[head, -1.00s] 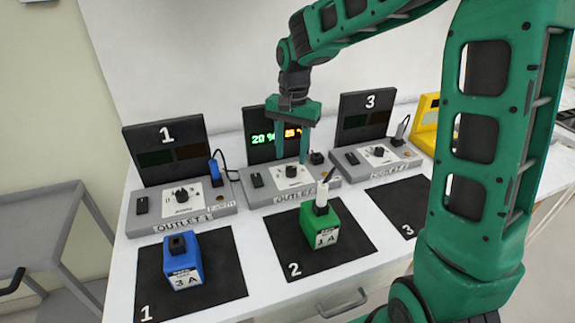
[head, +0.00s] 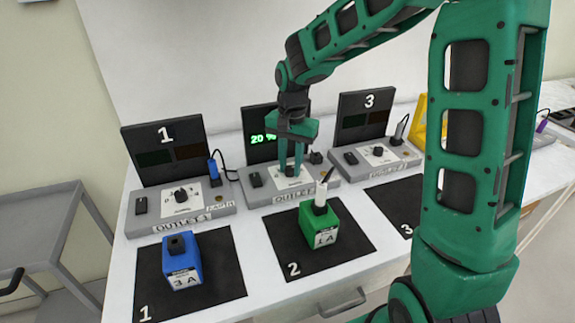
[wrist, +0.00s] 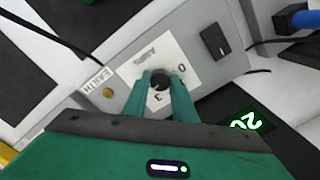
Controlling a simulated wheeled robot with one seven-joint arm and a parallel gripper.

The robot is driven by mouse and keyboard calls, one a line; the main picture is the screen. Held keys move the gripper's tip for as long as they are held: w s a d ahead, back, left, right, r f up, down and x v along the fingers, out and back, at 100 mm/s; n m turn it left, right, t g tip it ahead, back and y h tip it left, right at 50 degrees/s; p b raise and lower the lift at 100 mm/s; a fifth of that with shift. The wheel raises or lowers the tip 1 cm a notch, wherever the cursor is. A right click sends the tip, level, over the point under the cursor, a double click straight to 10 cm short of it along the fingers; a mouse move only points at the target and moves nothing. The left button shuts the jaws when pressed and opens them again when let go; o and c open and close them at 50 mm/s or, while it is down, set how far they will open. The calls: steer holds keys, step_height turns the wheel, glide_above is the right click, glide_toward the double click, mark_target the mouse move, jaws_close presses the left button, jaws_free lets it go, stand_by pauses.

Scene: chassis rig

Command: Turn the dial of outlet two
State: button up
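Outlet two (head: 317,191) is the grey unit in the middle of the table, with a black dial on a white plate. In the wrist view the dial (wrist: 159,79) sits between my fingertips, with the figures 0 and 3 near it; its pointer setting is not clear. My gripper (head: 290,170) comes down from above with its fingers drawn in on both sides of the dial, and appears shut on it. It also shows in the wrist view (wrist: 158,75). The display (head: 260,141) behind shows a green "20 %"; my gripper hides its right part.
Outlet one (head: 160,222) stands to the left and outlet three (head: 357,166) to the right. A black switch (wrist: 215,41) is near the dial.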

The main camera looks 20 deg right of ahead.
steer(key=shift+w+a, duration=0.1)
stand_by(0.3)
steer(key=shift+r+n, duration=0.1)
steer(key=shift+n, duration=0.3)
steer(key=n, duration=0.5)
steer(key=shift+n, duration=0.3)
steer(key=n, duration=0.3)
steer(key=shift+w+n, duration=0.1)
steer(key=shift+n, duration=0.2)
steer(key=n, duration=0.3)
steer(key=shift+n, duration=0.3)
steer(key=n, duration=0.5)
steer(key=shift+w+r+n, duration=0.1)
steer(key=shift+w+n, duration=0.05)
steer(key=shift+n, duration=2.35)
